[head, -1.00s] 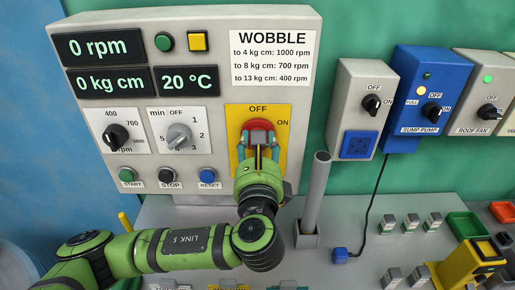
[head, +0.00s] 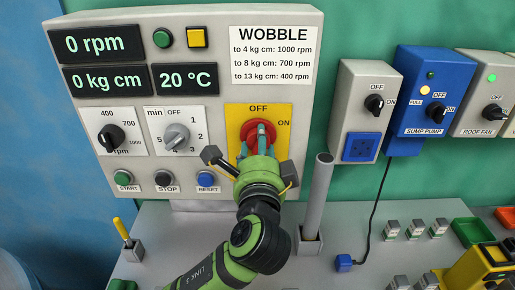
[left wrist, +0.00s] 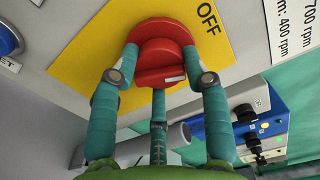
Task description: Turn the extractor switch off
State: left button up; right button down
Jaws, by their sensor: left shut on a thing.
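A red rotary switch (head: 258,132) sits on a yellow plate (head: 278,155) marked OFF at the top and ON at the right, on the grey control panel. No label reading "extractor" is legible. My left gripper (head: 259,138) reaches it from below, its teal fingers around the red knob. In the left wrist view the fingers are closed against the sides of the red knob (left wrist: 160,75), with OFF beside it. A small pale mark shows on the raised bar; which setting it points to I cannot tell. My right gripper is not in view.
Other switches stand to the right: a grey box with a blue socket (head: 360,147), a blue sump pump box (head: 420,100) and a roof fan box (head: 485,95). A grey upright tube (head: 317,200) stands close right of my left arm. Panel buttons and dials lie left.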

pick_arm(q)
jog(key=n, duration=0.4)
jog(key=shift+d+b, duration=0.2)
jog(key=shift+b, duration=0.1)
jog(key=shift+r+n, duration=0.15)
jog(key=shift+n, duration=0.25)
jog(key=o, duration=0.9)
jog(key=shift+o, duration=1.2)
jog(key=shift+d, duration=0.15)
